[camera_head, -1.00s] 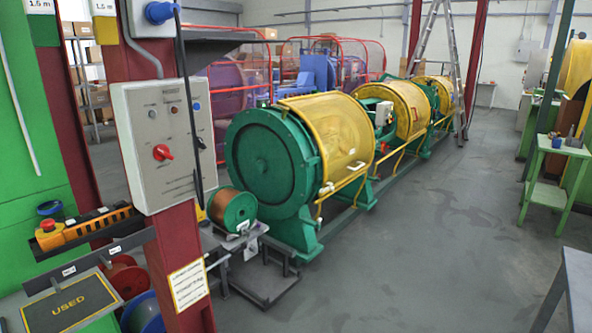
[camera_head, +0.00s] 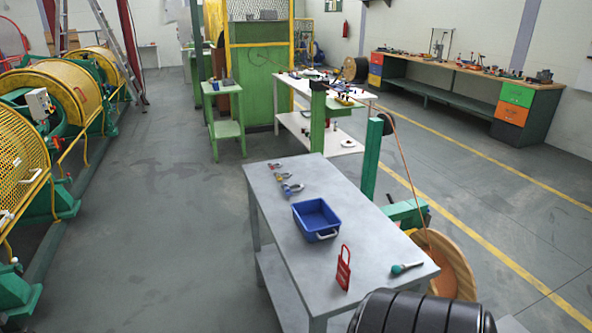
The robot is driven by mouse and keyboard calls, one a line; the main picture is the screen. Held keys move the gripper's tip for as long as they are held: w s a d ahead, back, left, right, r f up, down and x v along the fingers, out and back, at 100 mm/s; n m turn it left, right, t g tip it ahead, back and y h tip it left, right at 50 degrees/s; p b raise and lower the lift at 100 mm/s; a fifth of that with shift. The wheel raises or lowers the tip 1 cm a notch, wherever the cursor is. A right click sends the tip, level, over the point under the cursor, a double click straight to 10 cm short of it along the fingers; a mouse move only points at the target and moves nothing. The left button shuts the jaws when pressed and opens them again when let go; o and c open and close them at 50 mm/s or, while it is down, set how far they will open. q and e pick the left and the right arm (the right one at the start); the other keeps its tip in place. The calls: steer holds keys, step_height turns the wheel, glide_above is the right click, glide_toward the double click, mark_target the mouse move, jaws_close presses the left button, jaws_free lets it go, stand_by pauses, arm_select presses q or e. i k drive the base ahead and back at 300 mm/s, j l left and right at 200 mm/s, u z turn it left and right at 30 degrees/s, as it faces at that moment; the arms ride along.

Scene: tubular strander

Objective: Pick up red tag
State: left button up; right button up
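The red tag (camera_head: 343,271) is on the grey table (camera_head: 272,222), near its front edge. It has a red loop at the top and pale markings on its body. A blue bin (camera_head: 316,219) with a light handle is just behind it, and a teal-handled tool (camera_head: 405,268) lies to its right. Neither of my grippers is in the view.
Several small metal shackles (camera_head: 287,183) lie at the table's far end. A wooden reel (camera_head: 447,262) stands at the table's right. Grey floor is clear to the table's left.

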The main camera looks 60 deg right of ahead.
mark_target(342, 276)
steer(key=z, duration=2.2)
steer(key=l, duration=0.1)
